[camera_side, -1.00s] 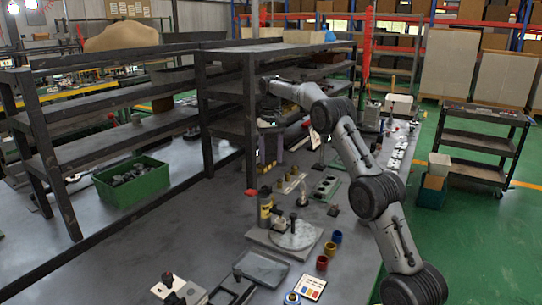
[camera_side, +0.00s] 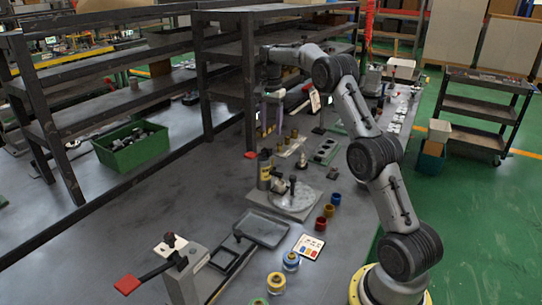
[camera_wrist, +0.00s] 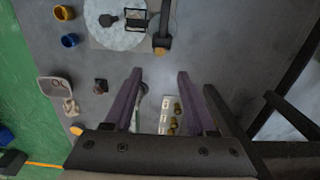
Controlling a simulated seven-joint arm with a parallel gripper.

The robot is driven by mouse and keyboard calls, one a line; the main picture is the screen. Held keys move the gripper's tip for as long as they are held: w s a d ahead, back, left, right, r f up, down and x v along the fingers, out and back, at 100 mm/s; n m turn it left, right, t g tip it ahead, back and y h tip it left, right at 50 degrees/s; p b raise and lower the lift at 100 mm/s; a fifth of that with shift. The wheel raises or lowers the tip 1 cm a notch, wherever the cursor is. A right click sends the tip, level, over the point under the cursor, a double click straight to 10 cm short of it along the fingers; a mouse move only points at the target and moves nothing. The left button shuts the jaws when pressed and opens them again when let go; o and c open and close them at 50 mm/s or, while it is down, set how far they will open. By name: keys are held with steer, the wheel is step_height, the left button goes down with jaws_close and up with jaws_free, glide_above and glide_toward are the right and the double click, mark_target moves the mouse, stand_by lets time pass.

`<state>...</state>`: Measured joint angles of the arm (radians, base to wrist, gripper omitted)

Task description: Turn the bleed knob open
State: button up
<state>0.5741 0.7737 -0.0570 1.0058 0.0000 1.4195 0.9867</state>
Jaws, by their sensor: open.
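My gripper (camera_side: 270,115) is at the far part of the bench in the side view, pointing down, with purple fingers apart and nothing between them. In the wrist view my gripper (camera_wrist: 157,97) is open above the grey bench, its fingers on either side of bare bench and a pale strip with brass fittings (camera_wrist: 168,115). A valve block (camera_side: 186,277) with a red-ended lever (camera_side: 128,284) and a black knob (camera_side: 170,240) stands at the near left, well away from my gripper. I cannot tell which part is the bleed knob.
A round disc on a plate (camera_side: 292,203) carries dark fittings, with a yellowish cylinder (camera_side: 264,172) beside it. Coloured cups (camera_side: 321,223), a grey tray (camera_side: 262,230) and a card (camera_side: 309,246) lie nearer. Dark shelving (camera_side: 250,75) stands close behind my gripper. The left bench is mostly clear.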

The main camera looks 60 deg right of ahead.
step_height(320, 180, down, 12)
steer(key=shift+r, duration=0.25)
jaws_close()
stand_by(0.3)
